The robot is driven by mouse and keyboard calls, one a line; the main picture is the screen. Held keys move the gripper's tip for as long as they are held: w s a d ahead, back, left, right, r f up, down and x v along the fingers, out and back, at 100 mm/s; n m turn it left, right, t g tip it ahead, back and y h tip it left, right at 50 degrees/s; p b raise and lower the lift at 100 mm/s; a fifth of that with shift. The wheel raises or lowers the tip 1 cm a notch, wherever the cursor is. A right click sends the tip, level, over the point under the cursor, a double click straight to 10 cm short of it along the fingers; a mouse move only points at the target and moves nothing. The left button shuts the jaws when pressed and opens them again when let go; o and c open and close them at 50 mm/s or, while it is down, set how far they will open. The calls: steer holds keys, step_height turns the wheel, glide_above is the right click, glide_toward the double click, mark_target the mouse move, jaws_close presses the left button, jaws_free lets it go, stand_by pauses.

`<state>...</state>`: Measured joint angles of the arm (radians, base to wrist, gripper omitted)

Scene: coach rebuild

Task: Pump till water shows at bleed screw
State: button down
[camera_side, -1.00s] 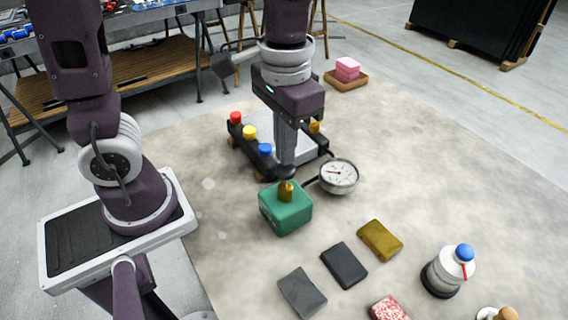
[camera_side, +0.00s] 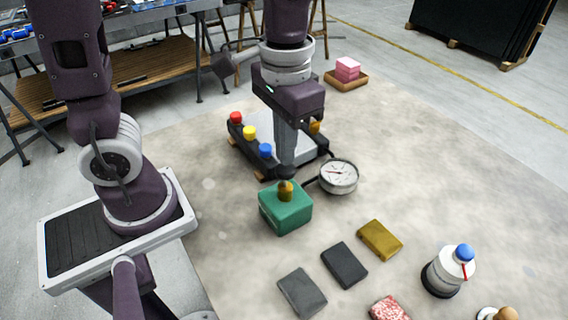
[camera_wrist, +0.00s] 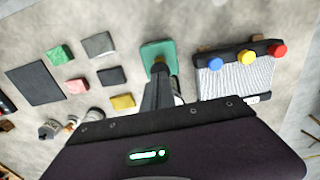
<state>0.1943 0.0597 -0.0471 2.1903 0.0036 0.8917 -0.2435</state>
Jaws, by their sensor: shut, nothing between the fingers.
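A green box (camera_side: 285,211) with a brass knob (camera_side: 285,190) on top stands on the mat, and the box also shows in the wrist view (camera_wrist: 153,50). A round white gauge (camera_side: 338,175) with a dark hose sits just right of it. Behind is a ribbed grey unit (camera_wrist: 236,80) with red (camera_side: 235,117), yellow (camera_side: 249,132) and blue (camera_side: 265,149) caps. A brass fitting (camera_side: 314,127) shows at its right end. My gripper (camera_side: 286,170) is shut and empty, pointing down just above the knob. I cannot tell whether it touches the knob. I cannot make out any water.
A grey block (camera_side: 302,292), a black block (camera_side: 344,265) and a mustard block (camera_side: 380,240) lie in front. A white bottle with a blue cap (camera_side: 464,253) stands at right. A tray with pink blocks (camera_side: 347,72) is at the back. The mat right of the gauge is clear.

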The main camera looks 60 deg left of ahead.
steer(key=shift+f, duration=0.1)
stand_by(0.4)
steer(key=shift+f, duration=1.9)
steer(key=shift+r, duration=2)
